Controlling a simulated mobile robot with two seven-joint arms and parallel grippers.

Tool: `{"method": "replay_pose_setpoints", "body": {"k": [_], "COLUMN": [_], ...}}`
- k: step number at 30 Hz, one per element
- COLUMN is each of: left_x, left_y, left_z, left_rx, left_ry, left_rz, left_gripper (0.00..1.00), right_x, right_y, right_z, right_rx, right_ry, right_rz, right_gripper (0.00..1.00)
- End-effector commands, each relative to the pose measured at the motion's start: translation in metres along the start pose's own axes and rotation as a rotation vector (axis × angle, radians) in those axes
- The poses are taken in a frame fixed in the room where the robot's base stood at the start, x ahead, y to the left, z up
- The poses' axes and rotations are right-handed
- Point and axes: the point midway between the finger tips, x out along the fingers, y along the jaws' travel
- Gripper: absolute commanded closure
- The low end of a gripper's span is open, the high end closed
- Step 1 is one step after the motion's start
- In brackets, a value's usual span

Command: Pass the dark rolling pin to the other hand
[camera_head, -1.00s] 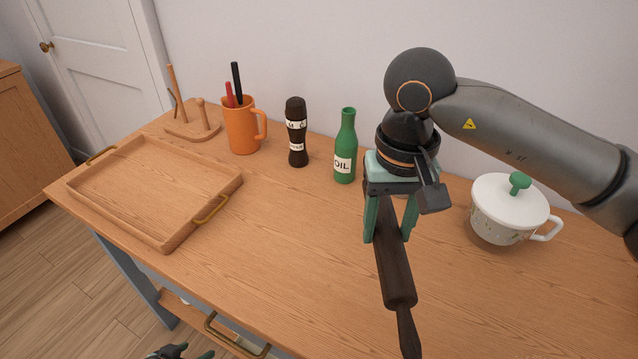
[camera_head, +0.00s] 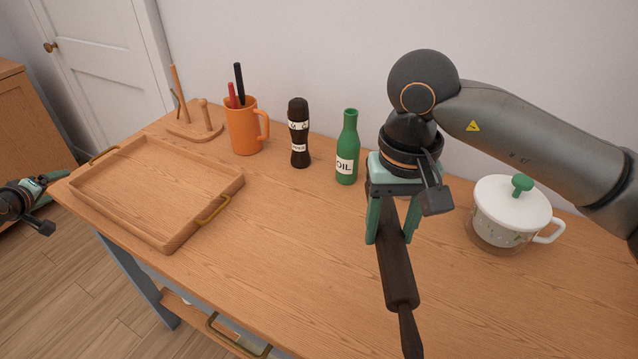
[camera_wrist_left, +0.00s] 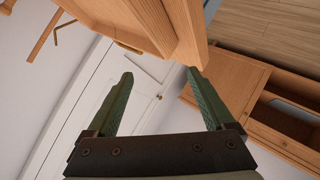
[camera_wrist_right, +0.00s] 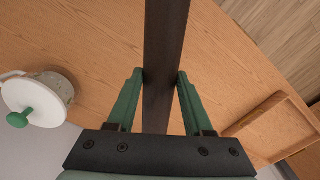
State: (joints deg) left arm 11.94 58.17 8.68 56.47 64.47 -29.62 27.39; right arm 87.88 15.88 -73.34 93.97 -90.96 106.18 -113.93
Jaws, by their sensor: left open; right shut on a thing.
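The dark rolling pin (camera_head: 397,269) is in my right gripper (camera_head: 388,240), above the right half of the table. One handle points to the front edge in the head view. In the right wrist view the dark pin (camera_wrist_right: 163,70) runs between the two green fingers (camera_wrist_right: 160,78), which are shut on it. My left gripper (camera_head: 62,178) is at the far left, beside the table's left corner and well away from the pin. In the left wrist view its green fingers (camera_wrist_left: 160,82) are wide apart with nothing between them.
A wooden tray (camera_head: 160,243) lies on the table's left, close to my left gripper. An orange mug (camera_head: 243,130), a dark bottle (camera_head: 299,135), a green oil bottle (camera_head: 347,150) and a lidded white pot (camera_head: 505,225) stand along the back. The table's front middle is clear.

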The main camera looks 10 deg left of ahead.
Motion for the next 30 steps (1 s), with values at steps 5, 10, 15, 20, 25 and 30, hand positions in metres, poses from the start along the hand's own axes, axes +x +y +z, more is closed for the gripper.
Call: {"method": "replay_pose_setpoints", "body": {"k": [5, 10, 15, 20, 25, 30], "left_x": [-0.012, -0.036, -0.068, -0.07, -0.066, -0.076], "left_y": [0.076, 0.134, 0.182, 0.246, 0.296, 0.341], "left_z": [-0.052, -0.102, -0.147, -0.104, -0.023, 0.068], "left_rx": [-0.38, -0.741, -1.087, -1.206, -1.081, -0.895], "left_ry": [0.059, 0.08, 0.061, -0.159, -0.396, -0.644], "left_rz": [0.125, 0.243, 0.363, 0.377, 0.339, 0.325], "left_gripper": [0.13, 0.13, 0.13, 0.13, 0.13, 0.13], "right_x": [-0.001, -0.001, -0.001, -0.001, -0.001, -0.001], "right_y": [0.0, 0.0, 0.0, 0.0, 0.0, 0.0], "right_z": [0.0, 0.0, 0.0, 0.0, 0.0, 0.0], "right_rx": [0.0, 0.0, 0.0, 0.0, 0.0, 0.0], "right_ry": [0.001, 0.001, 0.001, 0.001, 0.001, 0.001], "right_rz": [-0.001, -0.001, -0.001, -0.001, -0.001, -0.001], "right_gripper": [1.0, 1.0, 1.0, 1.0, 1.0, 1.0]}}
